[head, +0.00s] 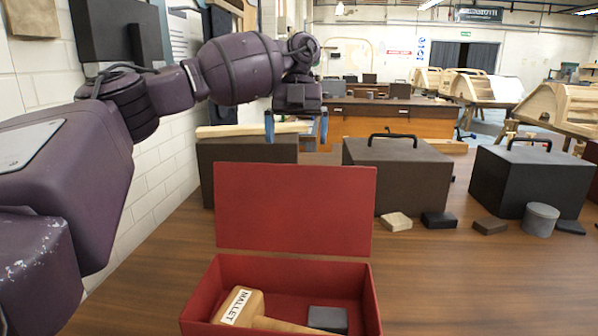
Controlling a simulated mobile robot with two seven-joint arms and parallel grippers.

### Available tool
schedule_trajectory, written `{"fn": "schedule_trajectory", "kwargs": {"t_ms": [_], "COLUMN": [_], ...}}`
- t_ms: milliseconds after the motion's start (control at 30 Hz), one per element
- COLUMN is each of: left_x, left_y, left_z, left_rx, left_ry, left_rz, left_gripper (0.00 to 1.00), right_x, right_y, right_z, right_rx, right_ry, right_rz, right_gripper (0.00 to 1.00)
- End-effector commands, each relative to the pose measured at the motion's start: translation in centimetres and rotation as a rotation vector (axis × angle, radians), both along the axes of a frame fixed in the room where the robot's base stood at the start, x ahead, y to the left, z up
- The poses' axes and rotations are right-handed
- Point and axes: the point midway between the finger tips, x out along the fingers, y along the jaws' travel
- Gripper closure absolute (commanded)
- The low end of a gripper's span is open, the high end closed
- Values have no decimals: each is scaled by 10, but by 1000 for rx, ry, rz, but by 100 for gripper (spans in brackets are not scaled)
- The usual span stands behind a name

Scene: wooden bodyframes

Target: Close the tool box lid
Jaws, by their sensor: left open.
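The red tool box (372,300) stands on the wooden table near the bottom middle of the head view. Its red lid (296,208) stands up at the back, open. Inside lie a wooden mallet (245,305) with a "MALLET" label and a small dark grey block (328,318). The front of the box is cut off by the picture's lower edge. My left gripper (297,128) is open and empty, pointing down, above and behind the lid's top edge. Its blue-tipped fingers are apart and do not touch the lid. My right gripper is not in view.
Dark boxes with handles stand behind, one brown (397,172) and one black (530,180). A further dark box (240,155) is behind the lid. Small blocks (396,221) and a grey cylinder (541,219) lie at right. The table (470,285) right of the tool box is clear.

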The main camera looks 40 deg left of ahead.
Motion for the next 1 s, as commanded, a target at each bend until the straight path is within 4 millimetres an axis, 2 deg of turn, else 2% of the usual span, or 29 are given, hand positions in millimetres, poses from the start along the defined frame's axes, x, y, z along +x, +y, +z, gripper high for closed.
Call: {"fn": "schedule_trajectory", "kwargs": {"t_ms": [33,500,700,1000], "left_x": [0,-16,-21,-22], "left_y": [0,-10,-12,-13], "left_z": [-12,-54,-61,-60], "left_rx": [0,0,0,1], "left_ry": [7,6,1,-3], "left_rz": [-1,0,0,1], "left_gripper": [0,0,0,0], "right_x": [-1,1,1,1], "right_y": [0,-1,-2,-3], "right_z": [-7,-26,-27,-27], "right_rx": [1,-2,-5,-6], "right_ry": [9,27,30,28], "right_rz": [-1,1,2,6], "right_gripper": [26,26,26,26]}}
